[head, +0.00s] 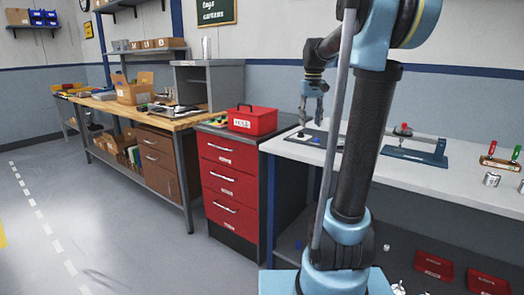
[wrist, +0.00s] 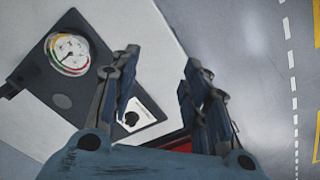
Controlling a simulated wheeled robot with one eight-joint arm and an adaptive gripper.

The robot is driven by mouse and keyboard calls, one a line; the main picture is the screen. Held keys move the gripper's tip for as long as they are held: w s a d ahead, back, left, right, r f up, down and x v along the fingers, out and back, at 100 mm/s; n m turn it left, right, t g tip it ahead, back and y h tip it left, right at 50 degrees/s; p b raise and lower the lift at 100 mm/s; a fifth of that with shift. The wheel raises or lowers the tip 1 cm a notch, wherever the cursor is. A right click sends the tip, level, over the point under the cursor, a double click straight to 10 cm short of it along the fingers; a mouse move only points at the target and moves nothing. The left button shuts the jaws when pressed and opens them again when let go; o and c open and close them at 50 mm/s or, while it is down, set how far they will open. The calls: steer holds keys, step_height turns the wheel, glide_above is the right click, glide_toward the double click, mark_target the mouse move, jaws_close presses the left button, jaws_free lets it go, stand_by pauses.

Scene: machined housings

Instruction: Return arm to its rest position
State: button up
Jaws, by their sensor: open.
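My gripper (head: 312,112) hangs from my blue and black arm above the left end of the white bench (head: 455,187) in the head view. In the wrist view my gripper (wrist: 158,100) shows two separated fingers with nothing between them. Below it lies a dark plate (wrist: 88,75) with a round dial gauge (wrist: 68,53) and a small white patch with a black knob. In the head view this dark plate (head: 310,142) lies flat on the bench, partly hidden by my arm.
A red toolbox (head: 252,120) stands on a red drawer cabinet (head: 232,185) left of the bench. A wooden workbench (head: 150,119) stands farther left. A blue fixture (head: 415,153) sits on the bench right of my arm. Red bins (head: 434,265) are below. The left floor is clear.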

steer(key=s+f+t, duration=0.1)
steer(key=s+f, duration=1.1)
steer(key=s, duration=0.3)
steer(key=s+f+m+t, duration=0.1)
steer(key=s+f, duration=1.1)
steer(key=s, duration=0.2)
steer(key=shift+s, duration=0.4)
steer(key=shift+f, duration=0.1)
steer(key=shift+w+f, duration=0.2)
steer(key=shift+w, duration=0.3)
